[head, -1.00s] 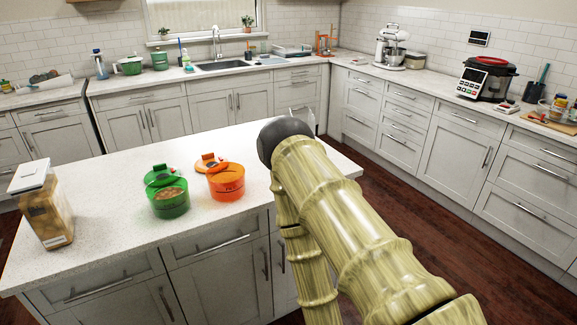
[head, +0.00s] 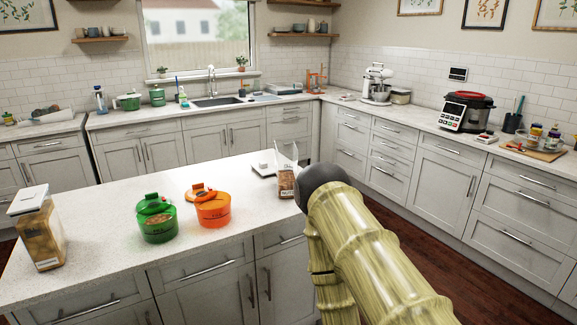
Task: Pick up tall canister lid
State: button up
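A flat white piece that looks like a lid (head: 263,168) lies on the island counter. It is just left of a tall clear canister (head: 287,177) with brown contents low in it. The canister stands upright and its top looks open. Another tall clear canister (head: 42,233) stands at the left end of the island with a white lid (head: 27,199) on top. My arm crosses the right of the head view, close to the canister with brown contents. My gripper is not in view.
A green pot (head: 157,222) and an orange pot (head: 212,209), both lidded, stand on the island counter (head: 110,190) between the two canisters. Counters with a mixer (head: 378,84) and a cooker (head: 466,111) line the walls. Dark floor lies between.

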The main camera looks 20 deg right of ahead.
aim_at(269, 171)
jog(key=z, duration=0.05)
jog(key=i, duration=1.05)
jog(key=u, duration=0.3)
